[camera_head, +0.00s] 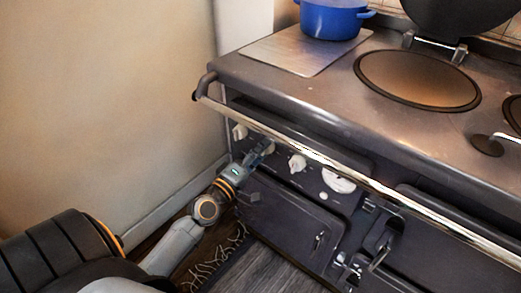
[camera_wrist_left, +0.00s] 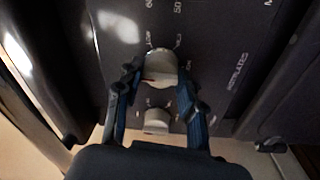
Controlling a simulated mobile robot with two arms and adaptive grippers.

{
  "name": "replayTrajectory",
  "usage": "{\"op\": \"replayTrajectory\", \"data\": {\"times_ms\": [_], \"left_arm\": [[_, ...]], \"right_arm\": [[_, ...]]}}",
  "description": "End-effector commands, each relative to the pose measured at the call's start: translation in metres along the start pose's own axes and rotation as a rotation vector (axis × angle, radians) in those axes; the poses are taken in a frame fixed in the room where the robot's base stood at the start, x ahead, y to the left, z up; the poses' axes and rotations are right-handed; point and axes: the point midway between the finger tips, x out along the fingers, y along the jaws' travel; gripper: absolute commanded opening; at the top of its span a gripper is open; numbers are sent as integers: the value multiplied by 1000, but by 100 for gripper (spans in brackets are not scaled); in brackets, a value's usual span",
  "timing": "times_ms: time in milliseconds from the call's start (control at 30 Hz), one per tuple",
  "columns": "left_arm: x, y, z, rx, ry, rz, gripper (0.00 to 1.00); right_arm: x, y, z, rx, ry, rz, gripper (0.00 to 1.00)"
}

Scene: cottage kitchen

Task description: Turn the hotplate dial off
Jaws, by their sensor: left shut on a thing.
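My left gripper (camera_head: 264,150) reaches up to this panel from the lower left and is shut on a dial. In the left wrist view, that dial (camera_wrist_left: 160,66) sits between the two fingers of my left gripper (camera_wrist_left: 157,82). My right gripper is not in view.
A chrome rail (camera_head: 330,165) runs along the range's front edge, just above the dials. A round gauge (camera_head: 338,180) and a closed oven door (camera_head: 290,222) are close by. A blue pot (camera_head: 333,20) stands on the metal plate (camera_head: 290,52). The wall (camera_head: 100,90) is at left.

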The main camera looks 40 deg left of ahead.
Motion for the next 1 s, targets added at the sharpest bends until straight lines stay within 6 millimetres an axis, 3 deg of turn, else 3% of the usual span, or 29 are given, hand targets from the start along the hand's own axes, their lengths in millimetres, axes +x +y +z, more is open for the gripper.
{"op": "replayTrajectory", "data": {"times_ms": [633,667,767,1000], "left_arm": [[0,0,-2,-53,9,-1,7],[0,0,-2,-53,9,-1,40],[0,0,-2,-52,8,-2,60],[0,0,-1,-52,5,-2,60]], "right_arm": [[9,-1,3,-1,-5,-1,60],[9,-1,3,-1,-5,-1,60],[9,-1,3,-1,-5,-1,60],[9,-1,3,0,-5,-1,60]]}}
